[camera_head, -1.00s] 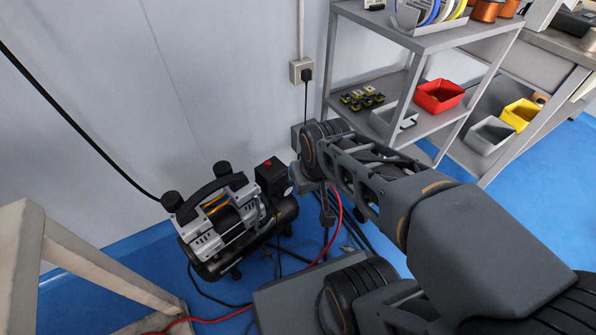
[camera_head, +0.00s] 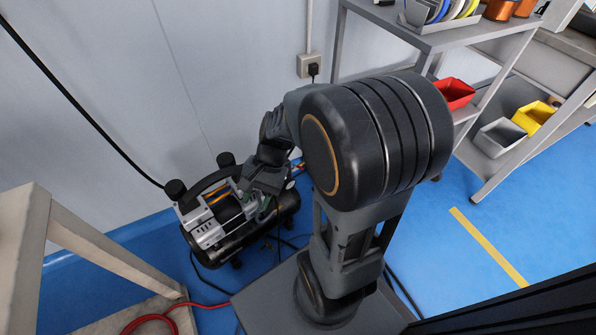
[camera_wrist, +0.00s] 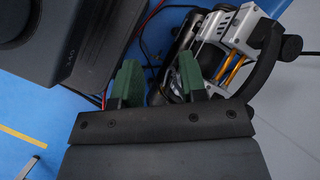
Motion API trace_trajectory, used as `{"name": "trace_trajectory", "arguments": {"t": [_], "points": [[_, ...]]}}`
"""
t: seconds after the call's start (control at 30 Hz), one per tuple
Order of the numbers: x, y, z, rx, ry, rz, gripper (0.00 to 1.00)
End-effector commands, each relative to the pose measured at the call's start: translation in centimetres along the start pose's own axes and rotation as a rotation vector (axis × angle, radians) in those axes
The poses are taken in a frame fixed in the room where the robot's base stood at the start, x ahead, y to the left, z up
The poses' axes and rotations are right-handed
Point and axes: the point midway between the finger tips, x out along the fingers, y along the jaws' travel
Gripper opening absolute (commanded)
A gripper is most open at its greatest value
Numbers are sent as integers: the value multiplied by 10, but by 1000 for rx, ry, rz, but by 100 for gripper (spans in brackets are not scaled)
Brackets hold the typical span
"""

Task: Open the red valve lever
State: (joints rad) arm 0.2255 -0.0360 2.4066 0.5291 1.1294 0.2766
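The air compressor (camera_head: 207,222) has a black tank and a silver motor head and stands on the blue floor by the wall. It also shows at the upper right of the wrist view (camera_wrist: 212,45). I cannot make out the red valve lever in either current view; my arm covers the compressor's right end in the head view. My gripper (camera_head: 264,207) is over the right part of the compressor. In the wrist view its two green fingers (camera_wrist: 160,82) are apart with nothing seen held between them. Whether they touch the compressor is unclear.
A pale frame leg (camera_head: 110,255) stands at the left. A grey shelf (camera_head: 430,40) with red (camera_head: 455,92), grey and yellow bins is at the right. Floor before the shelf is clear.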

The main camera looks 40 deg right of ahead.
Motion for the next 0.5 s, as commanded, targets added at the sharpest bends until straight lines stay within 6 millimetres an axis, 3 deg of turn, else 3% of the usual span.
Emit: {"name": "trace_trajectory", "arguments": {"t": [0.03,0.17,0.3,0.37,0.5], "points": [[7,-4,-7,192,-132,-67,39],[16,-24,-32,655,-463,-264,39],[18,-33,-83,1117,-829,-498,39],[18,-30,-111,1296,-988,-609,39],[24,2,-179,1643,-1344,-890,39]]}}
